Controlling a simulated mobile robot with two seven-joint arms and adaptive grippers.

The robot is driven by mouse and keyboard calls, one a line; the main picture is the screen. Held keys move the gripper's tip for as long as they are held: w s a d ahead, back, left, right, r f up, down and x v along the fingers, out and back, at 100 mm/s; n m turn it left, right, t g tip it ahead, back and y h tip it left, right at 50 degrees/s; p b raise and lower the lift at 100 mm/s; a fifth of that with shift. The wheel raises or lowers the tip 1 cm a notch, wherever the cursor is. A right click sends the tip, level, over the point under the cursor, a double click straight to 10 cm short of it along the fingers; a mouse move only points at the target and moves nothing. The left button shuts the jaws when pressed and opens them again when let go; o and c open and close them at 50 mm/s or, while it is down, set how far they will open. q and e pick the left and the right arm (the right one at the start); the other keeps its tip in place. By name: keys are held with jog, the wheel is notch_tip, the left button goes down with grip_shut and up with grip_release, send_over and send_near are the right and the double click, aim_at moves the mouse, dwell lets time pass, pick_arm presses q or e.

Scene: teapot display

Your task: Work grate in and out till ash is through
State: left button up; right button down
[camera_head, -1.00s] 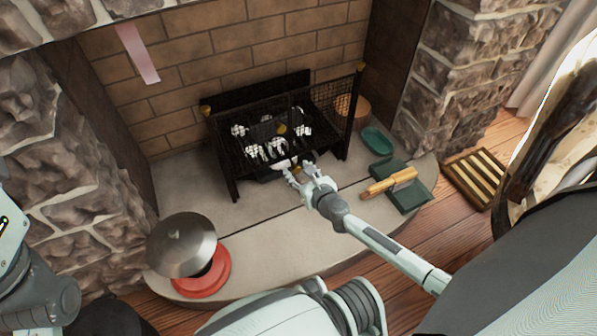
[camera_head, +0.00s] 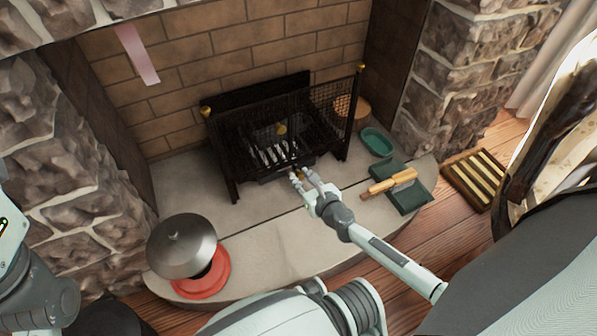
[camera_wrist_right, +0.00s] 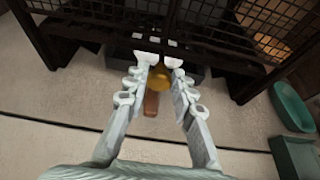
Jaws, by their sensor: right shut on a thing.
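The black fire basket (camera_head: 222,160) stands at the back of the hearth with brass knobs on its corners. Pale grate bars (camera_head: 268,155) show through its mesh, and I see no white lumps on them. My right gripper (camera_head: 300,177) is at the basket's low front. In the right wrist view its fingers (camera_wrist_right: 161,62) are closed around a small brass knob (camera_wrist_right: 160,80). A dark box (camera_wrist_right: 118,57), perhaps the ash pan, sits low under the basket, with a few pale bits near the fingertips. My left gripper is not in view.
A red round base with a metal dome (camera_head: 182,245) stands at front left. A slatted wooden rack (camera_head: 474,179) is on the floor. The middle hearth is clear.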

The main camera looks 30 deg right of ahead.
jog(key=shift+s+a+f, duration=0.1)
jog(key=shift+s, duration=1)
jog(key=c, duration=1.3)
grip_release()
jog(key=v, duration=1.2)
